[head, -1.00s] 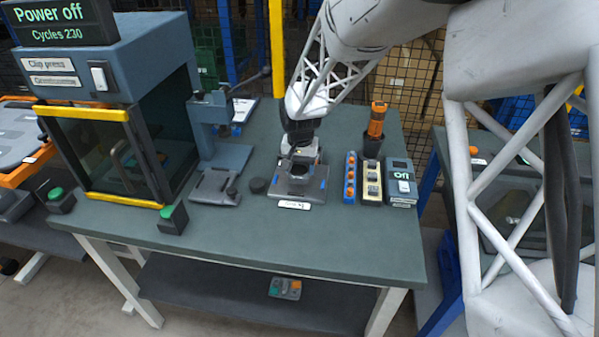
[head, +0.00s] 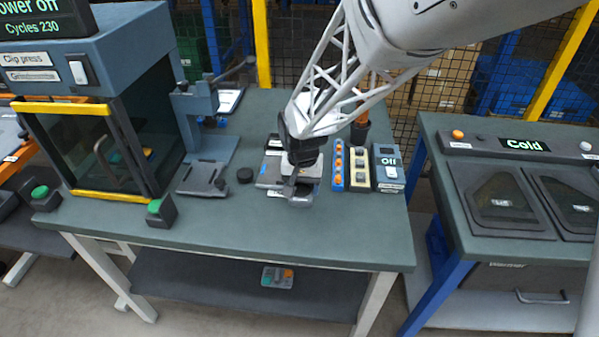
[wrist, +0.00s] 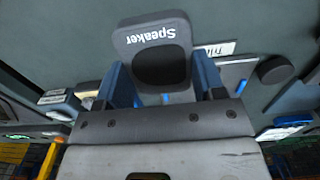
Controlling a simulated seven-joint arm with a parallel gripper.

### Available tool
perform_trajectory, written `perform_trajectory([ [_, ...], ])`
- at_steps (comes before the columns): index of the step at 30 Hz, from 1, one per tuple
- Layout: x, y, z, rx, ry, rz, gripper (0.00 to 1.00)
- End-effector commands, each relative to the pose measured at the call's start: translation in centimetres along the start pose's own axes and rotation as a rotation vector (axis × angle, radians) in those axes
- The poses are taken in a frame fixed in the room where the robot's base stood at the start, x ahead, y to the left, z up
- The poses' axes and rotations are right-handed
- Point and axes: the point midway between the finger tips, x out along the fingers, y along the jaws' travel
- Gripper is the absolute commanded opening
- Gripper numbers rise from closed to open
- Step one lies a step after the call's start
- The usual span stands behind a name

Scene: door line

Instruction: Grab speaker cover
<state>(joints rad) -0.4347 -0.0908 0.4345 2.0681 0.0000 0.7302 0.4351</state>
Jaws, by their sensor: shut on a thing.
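The speaker cover (wrist: 158,32) is a dark grey piece with a rounded dark opening and the white word "Speaker", upside down in the wrist view. My gripper (wrist: 163,95) is shut on it, with a blue-lined finger on either side of the piece. In the head view my gripper (head: 296,184) points down over the bench, and the cover (head: 300,201) shows only as a small dark shape under it. The grey fixture plate (head: 268,180) with a white label lies behind and is partly hidden by my gripper. I cannot tell whether the cover touches anything below.
A small press (head: 203,170) and a black round puck (head: 245,175) are to the left. Trays of small parts (head: 358,168) and a box reading "Off" (head: 388,172) stand close on the right. The bench front (head: 250,235) is clear. A clip press (head: 95,115) stands far left.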

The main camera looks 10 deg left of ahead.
Motion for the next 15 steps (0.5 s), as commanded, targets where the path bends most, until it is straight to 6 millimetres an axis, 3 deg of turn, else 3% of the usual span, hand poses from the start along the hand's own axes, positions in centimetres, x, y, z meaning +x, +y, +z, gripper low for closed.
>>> perform_trajectory([
  [15, -0.14, 0.57, 1.27, 0.000, 0.001, 0.000, 0.38],
])
